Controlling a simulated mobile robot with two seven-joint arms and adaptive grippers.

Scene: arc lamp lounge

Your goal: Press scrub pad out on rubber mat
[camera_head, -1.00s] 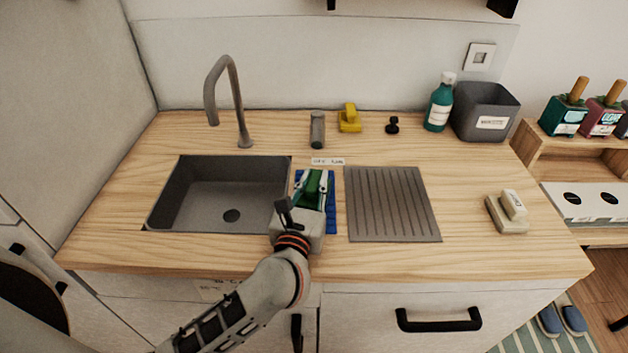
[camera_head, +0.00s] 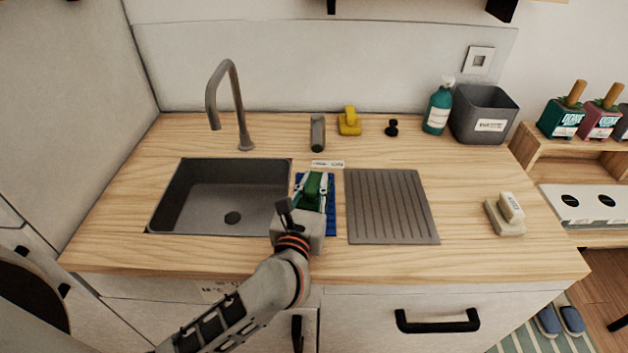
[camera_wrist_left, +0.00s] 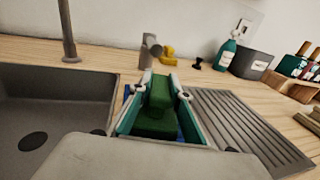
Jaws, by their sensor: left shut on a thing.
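The green scrub pad (camera_head: 313,185) is between the fingers of my left gripper (camera_head: 312,190), which is shut on it. The pad also shows in the left wrist view (camera_wrist_left: 157,112), upright between the two fingers. The blue rubber mat (camera_head: 331,205) lies on the counter between the sink and the ribbed drain board, under the gripper and pad and partly hidden by them. I cannot tell whether the pad touches the mat. My right gripper is in neither view.
The grey sink (camera_head: 170,197) with its tap (camera_head: 240,105) is to the left. The ribbed drain board (camera_head: 390,206) is to the right. A grey cylinder (camera_head: 317,132), a yellow object (camera_head: 349,121) and a teal bottle (camera_head: 437,108) stand behind. The counter right of the drain board is mostly clear.

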